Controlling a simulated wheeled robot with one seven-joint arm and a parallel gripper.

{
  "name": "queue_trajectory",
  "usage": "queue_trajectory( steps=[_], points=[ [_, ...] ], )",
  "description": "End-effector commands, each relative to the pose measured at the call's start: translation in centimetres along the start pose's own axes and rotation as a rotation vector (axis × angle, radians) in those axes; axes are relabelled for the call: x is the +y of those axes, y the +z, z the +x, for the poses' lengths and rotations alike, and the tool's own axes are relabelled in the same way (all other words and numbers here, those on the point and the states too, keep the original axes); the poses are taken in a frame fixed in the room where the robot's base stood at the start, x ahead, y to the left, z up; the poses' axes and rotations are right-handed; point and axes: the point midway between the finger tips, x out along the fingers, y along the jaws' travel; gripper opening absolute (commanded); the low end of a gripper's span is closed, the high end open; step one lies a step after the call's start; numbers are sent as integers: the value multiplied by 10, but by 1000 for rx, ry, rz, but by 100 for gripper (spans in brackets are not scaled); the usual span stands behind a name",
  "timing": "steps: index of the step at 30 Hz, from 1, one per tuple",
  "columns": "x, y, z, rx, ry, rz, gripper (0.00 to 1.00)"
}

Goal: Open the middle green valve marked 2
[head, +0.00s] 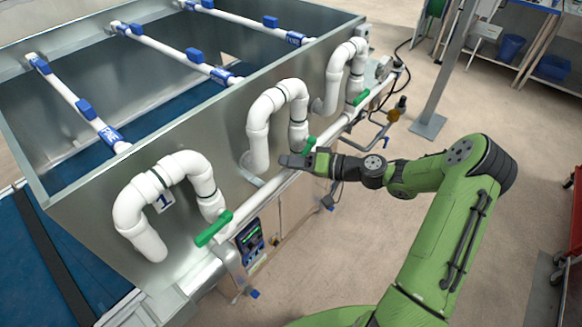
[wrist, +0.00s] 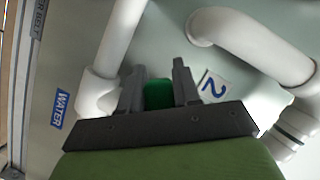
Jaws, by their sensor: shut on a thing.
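The middle green valve handle (head: 309,145) sits below the middle white U-shaped pipe (head: 270,110) in the head view, mostly hidden by my gripper (head: 293,161). In the wrist view the green handle (wrist: 158,95) shows between the two fingers of my gripper (wrist: 157,80), which is shut on it. A label marked 2 (wrist: 213,87) is on the metal wall just right of the fingers. How far the handle is turned cannot be told.
A green handle (head: 213,229) lies under the pipe marked 1 (head: 164,201), and another green handle (head: 361,98) is farther back. A white pipe (head: 340,122) runs along the metal tank (head: 95,190). A control box (head: 250,243) hangs below. The floor at right is mostly clear.

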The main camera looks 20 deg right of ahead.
Motion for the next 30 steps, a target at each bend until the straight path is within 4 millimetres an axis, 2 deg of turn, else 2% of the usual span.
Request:
queue_trajectory(
  steps=[1, 9, 25, 26, 30],
  points=[
    [5, 2, 1, 0, 12, -26, 0],
    [11, 1, 0, 0, 51, -116, 0],
    [12, 0, -1, -1, 62, -138, 0],
    [12, 0, -1, -1, 62, -138, 33],
    [12, 0, -1, -1, 61, -138, 53]
  ],
)
